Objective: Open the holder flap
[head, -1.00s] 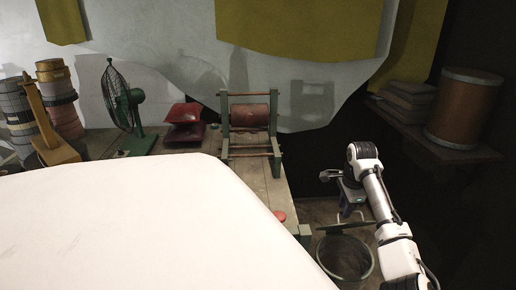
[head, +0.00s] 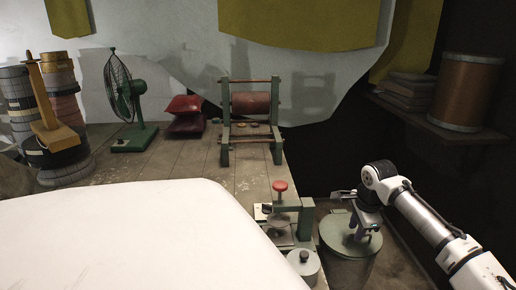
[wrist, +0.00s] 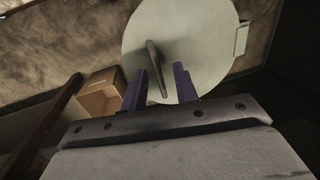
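I cannot tell for sure which part is the holder flap. A green frame holder (head: 225,140) with a reddish roller (head: 250,103) stands at the back right of the table, with small round pieces on its front bars. My gripper (head: 361,236) is well to its right and nearer, over the pale green lid (head: 340,232) of a round bin. In the wrist view the open fingers (wrist: 160,80) stand either side of the lid's bar handle (wrist: 155,62), with gaps beside it. The lid (wrist: 195,45) looks flat on the bin. The holder is outside the wrist view.
A green stand with a red knob (head: 280,186) and a lidded pot (head: 304,264) are at the table's right edge. A green fan (head: 124,95), red cushions (head: 185,112) and stacked rolls (head: 60,80) are behind. A drum (head: 467,92) sits on the right shelf. A cardboard box (wrist: 98,93) lies low.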

